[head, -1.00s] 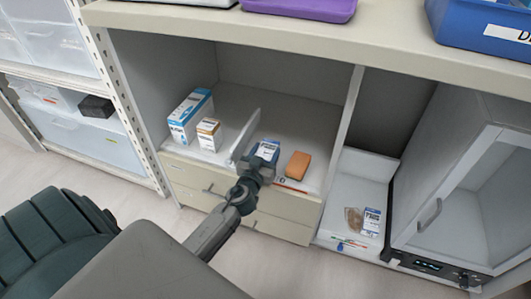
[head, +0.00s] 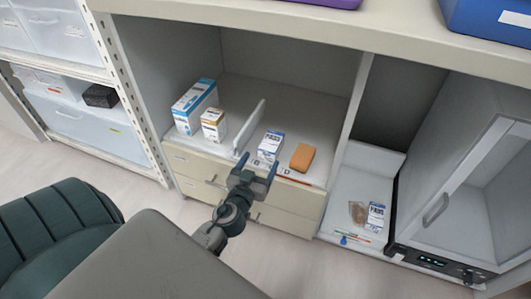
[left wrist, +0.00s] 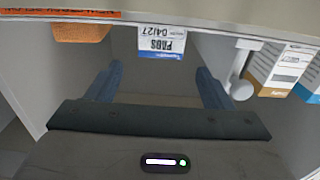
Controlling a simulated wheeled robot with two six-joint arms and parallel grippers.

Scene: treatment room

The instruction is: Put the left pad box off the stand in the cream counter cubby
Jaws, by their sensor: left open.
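A white-and-blue pad box (head: 270,147) stands upright on the floor of the cream counter cubby (head: 240,92), right of a white divider (head: 250,128). Another pad box (head: 375,218) stands on the low white stand (head: 345,190) to the right. My left gripper (head: 254,177) is open and empty, in front of the cubby and a little short of the box there. In the left wrist view the box's label, reading PADS 04/27 (left wrist: 161,42), shows upside down beyond and between the open fingers (left wrist: 160,70). My right gripper is out of view.
An orange block (head: 302,157) lies just right of the cubby's pad box. A tall blue-and-white box (head: 195,105) and a small brown-and-white box (head: 213,125) stand left of the divider. A brown item (head: 357,211) is beside the stand's box. Closed drawers (head: 275,217) lie below.

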